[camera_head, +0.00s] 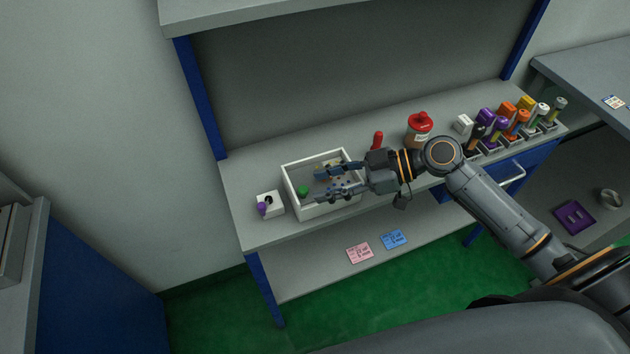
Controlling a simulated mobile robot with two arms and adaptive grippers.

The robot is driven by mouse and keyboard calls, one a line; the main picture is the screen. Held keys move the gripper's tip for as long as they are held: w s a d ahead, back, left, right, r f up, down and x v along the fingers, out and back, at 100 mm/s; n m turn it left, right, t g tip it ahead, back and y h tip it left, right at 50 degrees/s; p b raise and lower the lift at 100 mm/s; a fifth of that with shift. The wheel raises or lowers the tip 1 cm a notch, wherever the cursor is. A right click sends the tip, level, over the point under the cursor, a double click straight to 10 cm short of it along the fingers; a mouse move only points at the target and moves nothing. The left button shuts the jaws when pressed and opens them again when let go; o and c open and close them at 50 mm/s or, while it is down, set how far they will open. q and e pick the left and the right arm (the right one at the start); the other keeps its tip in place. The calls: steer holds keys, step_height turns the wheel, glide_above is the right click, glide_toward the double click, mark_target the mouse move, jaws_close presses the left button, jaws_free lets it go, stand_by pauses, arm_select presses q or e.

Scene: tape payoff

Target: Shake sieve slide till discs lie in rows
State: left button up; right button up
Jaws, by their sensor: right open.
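A white open-topped box (311,212) stands on the grey workbench, tilted in the picture. A small green thing (303,191) lies in it on the left, and a pale thing (331,164) lies toward its back, partly behind my gripper. My right gripper (319,184) reaches in from the right over the box, its two fingers spread and nothing seen between them. I cannot tell its height above the box floor. I cannot make out a sieve slide or discs in rows; part of the box is hidden by the gripper. My left gripper is not in view.
A white block with a dark hole and a purple part (270,205) stands left of the box. A red-lidded jar (419,127) and a red piece (377,140) are behind my arm. Several colourful bottles stand at right. Pink (359,252) and blue (393,239) notes lie on the lower shelf.

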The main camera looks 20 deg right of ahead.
steer(key=shift+x, duration=1.45)
steer(key=shift+c, duration=0.4)
jaws_close()
